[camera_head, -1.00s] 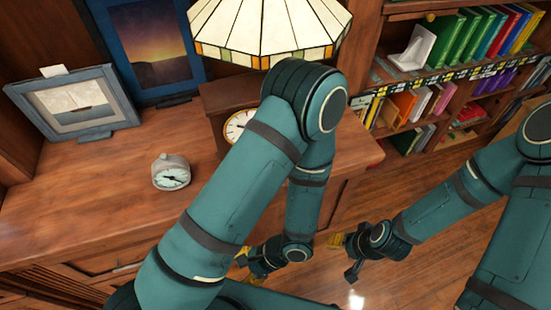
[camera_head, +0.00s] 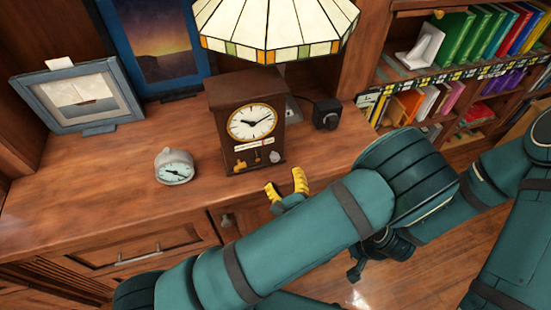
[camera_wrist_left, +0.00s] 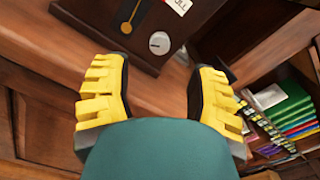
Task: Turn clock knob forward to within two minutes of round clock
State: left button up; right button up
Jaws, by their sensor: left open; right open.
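A dark wooden clock (camera_head: 222,125) with a white dial (camera_head: 252,122) stands on the desk. A small silver knob (camera_head: 275,156) is low on its front, right of a brass pendulum; the knob (camera_wrist_left: 159,43) also shows in the left wrist view. A small round grey clock (camera_head: 174,168) stands to its left; its minutes are too small to read. My left gripper (camera_head: 286,183) is open and empty at the desk's front edge, below the knob and apart from it. In the left wrist view its yellow fingers (camera_wrist_left: 157,78) flank the knob's line. My right gripper (camera_head: 356,268) is mostly hidden behind my left arm.
A stained-glass lamp (camera_head: 275,25) hangs over the wooden clock. A black box-like object (camera_head: 326,114) stands to the clock's right. Picture frames (camera_head: 78,98) stand at the back left. The desk (camera_head: 90,185) is clear in front of both clocks. Bookshelves (camera_head: 440,75) are at the right.

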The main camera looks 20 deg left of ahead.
aim_at(276, 160)
pick_arm(q)
jog(key=x, duration=0.7)
jog(key=shift+w+a+b, duration=0.2)
jog(key=shift+w+b, duration=0.05)
jog(key=shift+b, duration=0.15)
grip_shut()
